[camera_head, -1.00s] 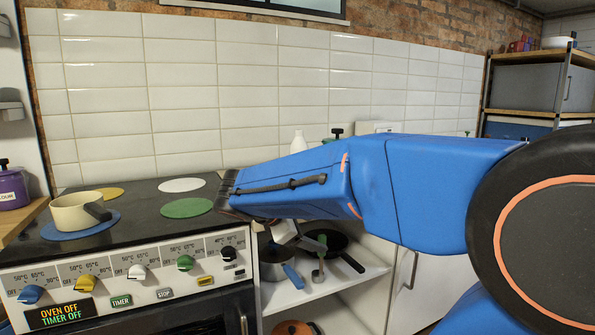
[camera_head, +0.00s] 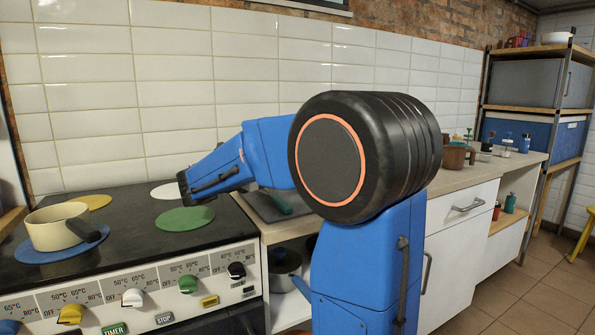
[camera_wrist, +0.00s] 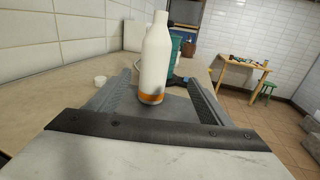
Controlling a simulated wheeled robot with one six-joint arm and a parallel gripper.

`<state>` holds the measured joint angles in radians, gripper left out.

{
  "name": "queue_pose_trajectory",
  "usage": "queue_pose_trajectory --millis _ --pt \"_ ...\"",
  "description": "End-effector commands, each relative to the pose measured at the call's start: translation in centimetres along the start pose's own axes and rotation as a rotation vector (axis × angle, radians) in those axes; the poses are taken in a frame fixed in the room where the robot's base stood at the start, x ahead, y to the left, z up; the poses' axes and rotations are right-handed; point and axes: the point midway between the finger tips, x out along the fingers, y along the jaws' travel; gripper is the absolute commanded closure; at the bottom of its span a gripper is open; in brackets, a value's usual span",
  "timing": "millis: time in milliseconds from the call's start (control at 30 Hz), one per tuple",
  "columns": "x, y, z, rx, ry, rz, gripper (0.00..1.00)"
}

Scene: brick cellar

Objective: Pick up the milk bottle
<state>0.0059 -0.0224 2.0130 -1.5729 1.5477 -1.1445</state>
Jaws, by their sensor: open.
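The milk bottle (camera_wrist: 155,65) is white with an orange band near its base. It stands upright in the wrist view, between the two fingers of my gripper (camera_wrist: 160,78), with a gap on each side. My gripper is open and nothing is held. In the head view my own arm hides the bottle and the gripper.
A grey board (camera_head: 252,207) lies on the counter (camera_head: 535,157) beside the stove (camera_head: 130,232). A cream pot (camera_head: 52,228) stands on the stove.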

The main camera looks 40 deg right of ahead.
Motion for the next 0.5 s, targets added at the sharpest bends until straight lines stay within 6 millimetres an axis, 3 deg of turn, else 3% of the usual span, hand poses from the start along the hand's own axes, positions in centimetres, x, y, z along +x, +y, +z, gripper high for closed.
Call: queue_pose_trajectory --millis 167,500 --pt "0.8 0.2 0.2 -0.007 -0.008 -0.001 0.27" --pt "5.8 0.1 0.2 -0.007 -0.008 -0.003 0.27"
